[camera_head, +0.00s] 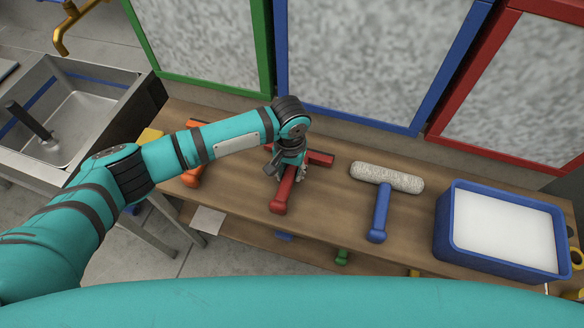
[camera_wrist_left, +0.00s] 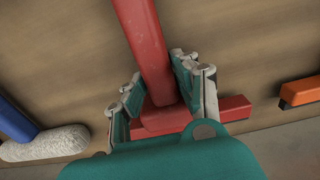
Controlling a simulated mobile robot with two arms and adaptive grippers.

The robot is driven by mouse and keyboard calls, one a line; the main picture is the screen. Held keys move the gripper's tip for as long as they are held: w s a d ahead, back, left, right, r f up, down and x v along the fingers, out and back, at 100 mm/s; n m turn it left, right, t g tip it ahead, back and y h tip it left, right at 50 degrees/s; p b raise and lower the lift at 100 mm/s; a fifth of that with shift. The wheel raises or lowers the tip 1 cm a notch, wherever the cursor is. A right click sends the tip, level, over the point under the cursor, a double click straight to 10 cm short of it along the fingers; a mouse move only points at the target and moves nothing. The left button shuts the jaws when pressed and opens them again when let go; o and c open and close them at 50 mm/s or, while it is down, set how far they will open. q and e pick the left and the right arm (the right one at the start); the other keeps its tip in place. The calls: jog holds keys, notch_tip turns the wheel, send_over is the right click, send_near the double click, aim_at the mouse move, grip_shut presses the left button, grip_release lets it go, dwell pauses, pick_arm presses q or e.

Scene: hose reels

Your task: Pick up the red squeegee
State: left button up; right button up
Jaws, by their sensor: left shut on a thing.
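The red squeegee (camera_head: 282,194) lies on the wooden bench, its handle toward me and its red crosspiece toward the back. My left gripper (camera_head: 291,168) reaches down over it from above and hides part of the joint between handle and crosspiece. In the left wrist view the squeegee (camera_wrist_left: 149,45) runs between the two fingers, and my left gripper (camera_wrist_left: 161,90) is shut on the handle near the crosspiece. The squeegee seems to be at bench level; I cannot tell whether it is lifted. My right gripper is not in view.
A paint roller (camera_head: 380,205) with a blue handle lies right of the squeegee, and a blue tub (camera_head: 448,244) of white content stands farther right. An orange tool (camera_head: 194,178) is on the left, partly behind my arm. A sink (camera_head: 75,118) is far left. Framed panels rise behind the bench (camera_head: 335,228).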

aim_at(291, 171)
pick_arm(q)
jog(key=shift+r, duration=0.1)
grip_shut()
jog(key=shift+r, duration=0.55)
notch_tip(291, 171, up, 2)
jog(key=shift+r+b, duration=0.15)
jog(key=shift+b, duration=0.35)
jog(key=s+a+r+b, duration=0.1)
jog(key=s+a, duration=0.8)
jog(key=s, duration=0.4)
jog(key=shift+r, duration=0.25)
jog(key=shift+s, duration=0.1)
